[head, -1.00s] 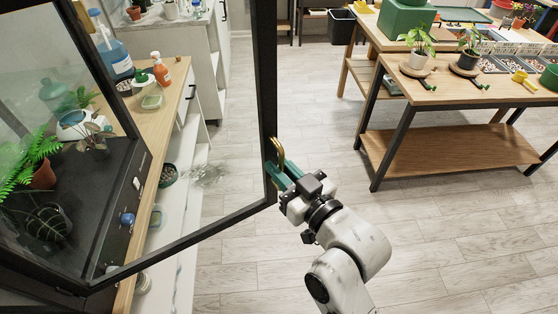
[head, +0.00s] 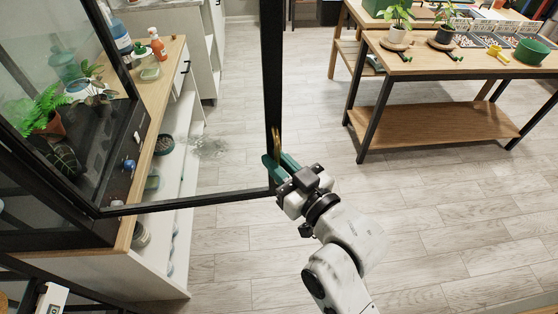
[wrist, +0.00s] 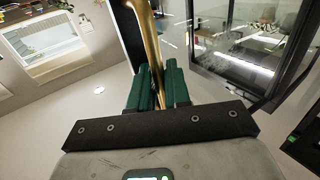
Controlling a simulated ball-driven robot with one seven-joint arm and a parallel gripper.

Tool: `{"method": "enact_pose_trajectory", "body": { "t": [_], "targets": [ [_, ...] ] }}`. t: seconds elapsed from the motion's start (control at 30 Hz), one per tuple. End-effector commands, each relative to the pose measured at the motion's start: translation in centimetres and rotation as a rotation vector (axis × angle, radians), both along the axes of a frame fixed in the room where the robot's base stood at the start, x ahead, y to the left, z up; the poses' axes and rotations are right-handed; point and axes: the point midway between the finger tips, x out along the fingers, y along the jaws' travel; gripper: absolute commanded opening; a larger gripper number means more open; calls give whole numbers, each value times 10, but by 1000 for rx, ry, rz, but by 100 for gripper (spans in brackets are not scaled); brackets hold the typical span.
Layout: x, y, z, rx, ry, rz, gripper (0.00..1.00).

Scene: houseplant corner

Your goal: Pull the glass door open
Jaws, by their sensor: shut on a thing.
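The glass door (head: 200,193) is a clear pane in a black frame, standing swung out from the dark plant cabinet (head: 110,165) in the head view. Its brass handle (head: 276,145) is on the black upright at the door's free edge. My gripper (head: 275,163) has green fingers and is shut on the handle. In the wrist view the handle (wrist: 147,40) runs up from between the green fingers (wrist: 158,85). The fingers hide the handle's lower part.
Ferns and other potted plants (head: 47,115) stand inside the cabinet. A wooden bench (head: 155,90) with an orange bottle (head: 157,44) is behind the door. A wooden table (head: 460,60) with plants stands at the right. The floor (head: 440,210) between is clear.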

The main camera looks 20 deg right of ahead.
Motion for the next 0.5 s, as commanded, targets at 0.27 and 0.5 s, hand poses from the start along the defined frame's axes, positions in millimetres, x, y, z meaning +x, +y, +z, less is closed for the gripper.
{"method": "enact_pose_trajectory", "body": {
  "t": [0.27,0.5],
  "targets": [
    [0,1,0,-1,0,1,18],
    [0,1,0,0,0,1,33]
  ]
}}
